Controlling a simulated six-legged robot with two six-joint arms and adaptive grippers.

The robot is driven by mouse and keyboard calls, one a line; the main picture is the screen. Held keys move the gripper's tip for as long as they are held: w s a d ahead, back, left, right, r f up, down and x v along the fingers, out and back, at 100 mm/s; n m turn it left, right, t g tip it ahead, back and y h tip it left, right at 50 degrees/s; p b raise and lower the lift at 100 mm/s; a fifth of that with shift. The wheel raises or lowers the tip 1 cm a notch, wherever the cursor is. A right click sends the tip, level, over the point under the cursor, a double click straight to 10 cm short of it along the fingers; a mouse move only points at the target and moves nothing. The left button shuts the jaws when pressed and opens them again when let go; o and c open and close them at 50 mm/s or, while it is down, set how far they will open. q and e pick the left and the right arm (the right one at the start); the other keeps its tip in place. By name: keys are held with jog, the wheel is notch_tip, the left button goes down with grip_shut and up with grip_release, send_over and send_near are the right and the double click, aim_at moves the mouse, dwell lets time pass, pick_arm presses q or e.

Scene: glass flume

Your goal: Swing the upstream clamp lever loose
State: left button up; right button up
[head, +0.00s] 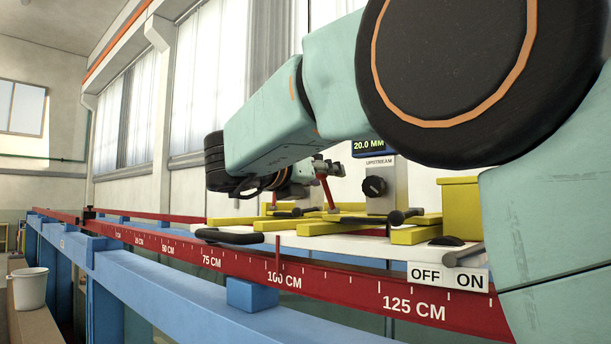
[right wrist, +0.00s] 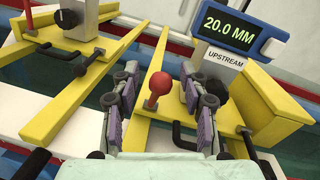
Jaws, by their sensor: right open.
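A red ball-topped lever (right wrist: 160,85) stands between the fingers of my right gripper (right wrist: 159,72) in the right wrist view. The gripper is open, with a finger on each side of the ball and visible gaps to it. Its base is partly hidden by the ball. In the head view a slanted red lever (head: 328,195) rises from the yellow bars just under my right gripper (head: 326,168). A gauge (right wrist: 228,25) reading 20.0 MM stands beyond, over an UPSTREAM label (right wrist: 224,57). My left gripper is not in view.
Yellow bars (head: 402,235) and black-knobbed rods (head: 395,218) crowd the white carriage plate. A yellow box (head: 460,207) stands at its right. OFF and ON labels (head: 448,275) sit at the front. A red scale rail (head: 340,285) runs along the flume. A white bucket (head: 29,288) is far left.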

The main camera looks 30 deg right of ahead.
jog(key=shift+d, duration=0.15)
jog(key=shift+a, duration=0.25)
jog(key=c, duration=0.5)
jog(key=shift+d, duration=0.1)
grip_shut()
